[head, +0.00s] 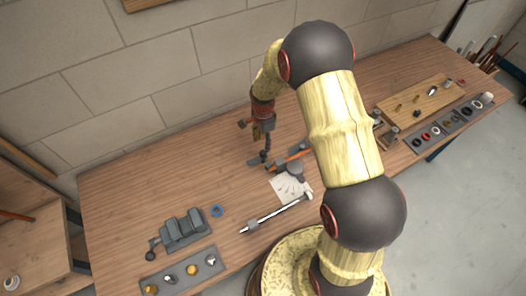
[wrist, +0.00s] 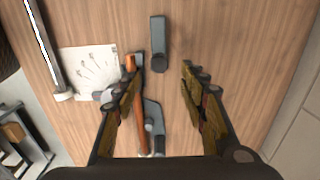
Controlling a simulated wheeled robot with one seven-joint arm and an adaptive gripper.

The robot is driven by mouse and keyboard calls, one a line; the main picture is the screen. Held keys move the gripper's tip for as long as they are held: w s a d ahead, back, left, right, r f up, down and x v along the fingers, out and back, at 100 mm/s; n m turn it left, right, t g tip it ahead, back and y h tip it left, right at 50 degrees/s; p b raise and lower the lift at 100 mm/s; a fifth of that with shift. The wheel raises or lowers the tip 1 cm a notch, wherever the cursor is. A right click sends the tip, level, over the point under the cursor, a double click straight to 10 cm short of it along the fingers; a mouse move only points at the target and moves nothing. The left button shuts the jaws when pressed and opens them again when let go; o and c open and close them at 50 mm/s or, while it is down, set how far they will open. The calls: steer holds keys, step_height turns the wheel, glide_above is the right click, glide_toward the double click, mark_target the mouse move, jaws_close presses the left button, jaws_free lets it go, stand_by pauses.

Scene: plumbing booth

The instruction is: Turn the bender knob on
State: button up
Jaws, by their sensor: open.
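The bender with orange handles (head: 291,157) lies on the workbench, and it also shows in the wrist view (wrist: 142,125), partly hidden by one finger. Beside it is a small grey plate (head: 257,162) with a dark upright round piece, seen from above in the wrist view (wrist: 159,64). I cannot tell for certain whether this piece is the bender knob. My gripper (head: 252,126) is above this area, pointing down. In the wrist view my gripper (wrist: 161,78) is open and empty, with the dark round piece showing just beyond and between its fingertips.
A white sheet with drawings (head: 291,188) and a metal pipe tool (head: 277,213) lie nearer the front. A grey vise (head: 183,231) and a tray of fittings (head: 180,272) are at left. A wooden board (head: 420,101) is at right. A block wall (head: 150,75) stands behind.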

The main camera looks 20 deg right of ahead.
mark_target(263, 152)
step_height(263, 152, down, 8)
steer(key=shift+r, duration=0.2)
stand_by(0.3)
jaws_close()
stand_by(0.4)
stand_by(0.4)
